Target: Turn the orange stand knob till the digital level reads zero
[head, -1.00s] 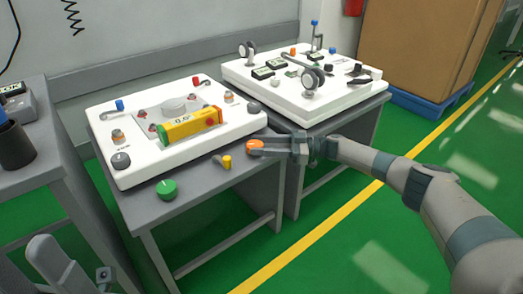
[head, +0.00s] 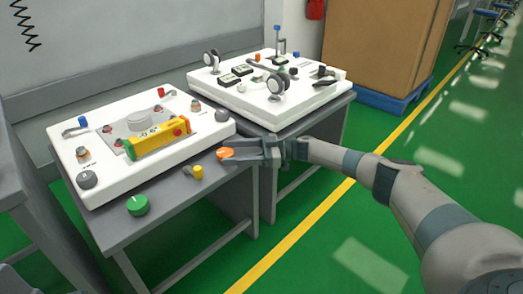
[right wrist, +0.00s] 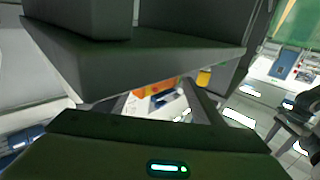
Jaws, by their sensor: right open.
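The orange stand knob (head: 225,154) sits at the right front of the near grey table. My right gripper (head: 238,153) reaches it from the right. Its fingers are open with their tips at the knob; I cannot tell whether they touch it. The yellow digital level (head: 158,138) lies on the white stand plate (head: 100,195), beside a grey round disc; its reading is too small to make out surely. In the right wrist view the gripper body hides most of the scene, with an orange patch between the fingers. My left gripper does not show.
A yellow knob (head: 198,172) and a green knob (head: 138,205) stand at the table's front. A second table carries a white panel (head: 310,98) with gauges. A large brown box (head: 375,45) stands behind on a blue pallet.

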